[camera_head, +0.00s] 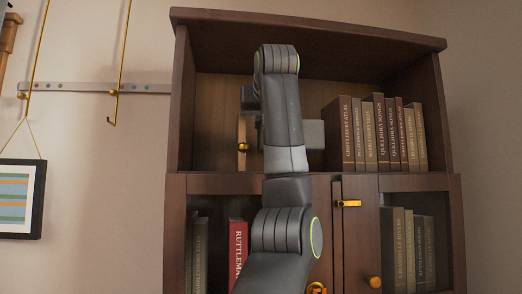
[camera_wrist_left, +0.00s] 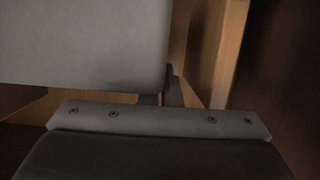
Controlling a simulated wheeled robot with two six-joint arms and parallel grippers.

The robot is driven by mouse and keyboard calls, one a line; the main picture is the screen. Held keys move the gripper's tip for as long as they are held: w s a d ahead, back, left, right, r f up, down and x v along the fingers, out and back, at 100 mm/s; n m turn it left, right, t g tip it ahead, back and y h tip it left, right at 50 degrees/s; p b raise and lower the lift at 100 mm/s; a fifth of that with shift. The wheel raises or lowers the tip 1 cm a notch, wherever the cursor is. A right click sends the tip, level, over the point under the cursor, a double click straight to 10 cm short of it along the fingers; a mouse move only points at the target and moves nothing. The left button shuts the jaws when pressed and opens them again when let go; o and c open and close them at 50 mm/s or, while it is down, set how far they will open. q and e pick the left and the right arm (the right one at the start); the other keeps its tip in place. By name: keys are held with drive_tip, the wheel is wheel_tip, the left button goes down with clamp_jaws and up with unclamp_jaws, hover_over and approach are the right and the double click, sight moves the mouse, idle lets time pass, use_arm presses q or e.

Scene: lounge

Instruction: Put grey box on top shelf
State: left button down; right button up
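The grey box (camera_head: 314,134) is inside the open top shelf (camera_head: 330,88) of the dark wooden bookcase. In the head view it is mostly hidden behind my left arm, and its right part shows left of the books. In the left wrist view the grey box (camera_wrist_left: 80,40) fills the upper left, very close to my left gripper (camera_wrist_left: 160,99). A dark finger part shows at the box's lower right corner. The fingertips are hidden, so I cannot tell whether they grip the box. My right gripper is out of view.
A row of books (camera_head: 381,133) fills the right of the top shelf. A light wooden object (camera_head: 242,130) stands left of my arm. Below are more books (camera_head: 238,250) and a cabinet door (camera_head: 360,240) with a brass knob. Brass hooks hang on the left wall.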

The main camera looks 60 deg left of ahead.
sight(260, 143)
use_arm(q)
drive_tip(key=shift+a+f, duration=0.15)
drive_tip(key=shift+f, duration=0.3)
drive_tip(key=shift+w+a+f, duration=0.1)
drive_tip(key=shift+a+f, duration=0.15)
drive_tip(key=shift+f, duration=0.05)
wheel_tip(260, 143, down, 3)
drive_tip(key=shift+r+b, duration=0.1)
drive_tip(key=shift+b, duration=0.25)
drive_tip(key=shift+f, duration=0.5)
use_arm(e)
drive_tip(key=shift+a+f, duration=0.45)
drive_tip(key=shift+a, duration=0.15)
use_arm(q)
drive_tip(key=shift+f, duration=0.15)
drive_tip(key=c, duration=1.7)
unclamp_jaws()
drive_tip(key=shift+o, duration=0.3)
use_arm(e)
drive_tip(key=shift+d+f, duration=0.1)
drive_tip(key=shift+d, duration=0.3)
